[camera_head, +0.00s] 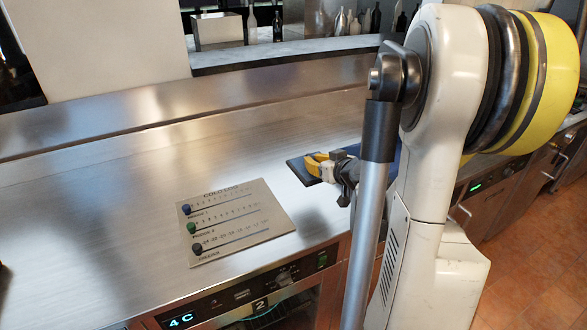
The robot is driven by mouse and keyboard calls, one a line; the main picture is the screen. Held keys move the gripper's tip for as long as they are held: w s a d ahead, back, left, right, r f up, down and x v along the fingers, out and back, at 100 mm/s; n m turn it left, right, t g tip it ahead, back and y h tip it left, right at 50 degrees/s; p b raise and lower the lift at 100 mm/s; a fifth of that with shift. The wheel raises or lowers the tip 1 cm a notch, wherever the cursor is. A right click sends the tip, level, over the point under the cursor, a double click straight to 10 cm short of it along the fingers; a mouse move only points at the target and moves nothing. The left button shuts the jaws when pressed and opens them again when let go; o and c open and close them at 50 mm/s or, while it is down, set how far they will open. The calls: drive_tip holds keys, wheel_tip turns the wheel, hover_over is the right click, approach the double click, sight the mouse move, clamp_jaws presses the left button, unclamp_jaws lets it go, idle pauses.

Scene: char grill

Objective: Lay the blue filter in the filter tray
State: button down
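My gripper (318,164) is low over the steel counter, right of the picture's middle, with its yellow fingers pointing left. A flat dark blue-grey piece (299,172) lies at the fingertips, partly behind them. I cannot tell whether it is the filter or part of the tray, or whether the fingers hold it. A brighter blue surface (377,153) shows behind my arm and is mostly hidden; it may be the blue filter. I see no clear filter tray. The finger gap is too small to judge.
A metal "COLD LOG" plate (237,222) with several sliders lies on the counter (110,215), left of my gripper. A raised ledge (180,108) runs behind. Below the front edge is a panel reading "4C" (181,320).

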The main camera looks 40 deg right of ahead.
drive_tip(key=b+x, duration=0.1)
drive_tip(key=x, duration=0.3)
drive_tip(key=d+f+b+x, duration=0.1)
drive_tip(key=b+x, duration=0.1)
drive_tip(key=x, duration=0.2)
drive_tip(key=s+f+b+x, duration=0.1)
drive_tip(key=x, duration=0.4)
drive_tip(key=shift+d+f, duration=0.1)
drive_tip(key=shift+d, duration=0.15)
drive_tip(key=shift+f+b, duration=1.2)
drive_tip(key=shift+f, duration=0.65)
drive_tip(key=shift+f, duration=0.1)
drive_tip(key=shift+f, duration=0.2)
drive_tip(key=c, duration=1.6)
unclamp_jaws()
drive_tip(key=shift+r, duration=0.1)
drive_tip(key=shift+o, duration=0.2)
